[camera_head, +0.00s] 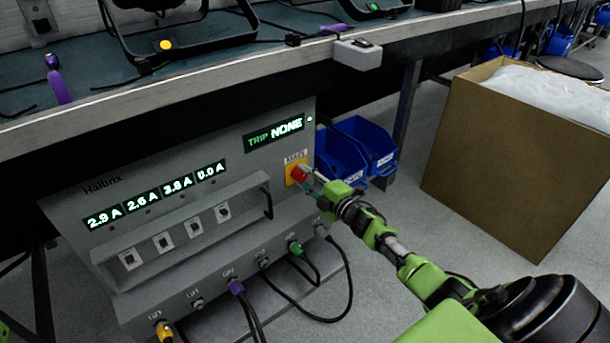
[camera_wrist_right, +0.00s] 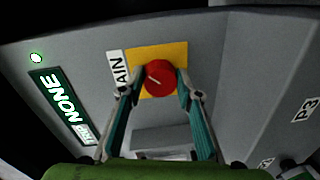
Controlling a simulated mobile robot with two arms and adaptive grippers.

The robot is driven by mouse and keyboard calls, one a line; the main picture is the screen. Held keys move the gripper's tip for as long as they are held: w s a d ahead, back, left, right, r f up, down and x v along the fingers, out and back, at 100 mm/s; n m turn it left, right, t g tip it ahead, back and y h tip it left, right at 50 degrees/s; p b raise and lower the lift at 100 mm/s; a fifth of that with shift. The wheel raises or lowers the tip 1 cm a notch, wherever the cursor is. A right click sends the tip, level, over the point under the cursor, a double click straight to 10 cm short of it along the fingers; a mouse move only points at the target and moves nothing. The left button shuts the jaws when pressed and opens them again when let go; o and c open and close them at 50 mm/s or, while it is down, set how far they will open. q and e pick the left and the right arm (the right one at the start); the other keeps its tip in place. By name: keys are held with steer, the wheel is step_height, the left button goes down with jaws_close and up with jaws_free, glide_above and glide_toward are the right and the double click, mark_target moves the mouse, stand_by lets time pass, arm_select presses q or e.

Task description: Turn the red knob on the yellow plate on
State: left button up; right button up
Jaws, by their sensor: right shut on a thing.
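The red knob (camera_head: 299,173) sits on a yellow plate (camera_head: 290,183) on the front of a grey power box (camera_head: 75,203). In the right wrist view the red knob (camera_wrist_right: 161,77) shows a pale slanted mark on its face, and the yellow plate (camera_wrist_right: 176,50) is around it. My right gripper (camera_head: 312,177) is at the knob. In the wrist view the fingers of my right gripper (camera_wrist_right: 160,86) are on both sides of the knob and shut on it.
The box has a display reading TRIP NONE (camera_head: 275,133), a row of ampere displays (camera_head: 155,192), a handle bar (camera_head: 267,180) and plugged cables below. Blue bins (camera_head: 368,140) stand just right of it. A cardboard box (camera_head: 500,160) is further right. The bench edge (camera_head: 200,90) overhangs.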

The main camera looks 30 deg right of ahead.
stand_by(0.5)
steer(key=o, duration=1.1)
steer(key=shift+o, duration=0.2)
steer(key=s+d, duration=0.1)
steer(key=s, duration=1.1)
steer(key=shift+r, duration=0.4)
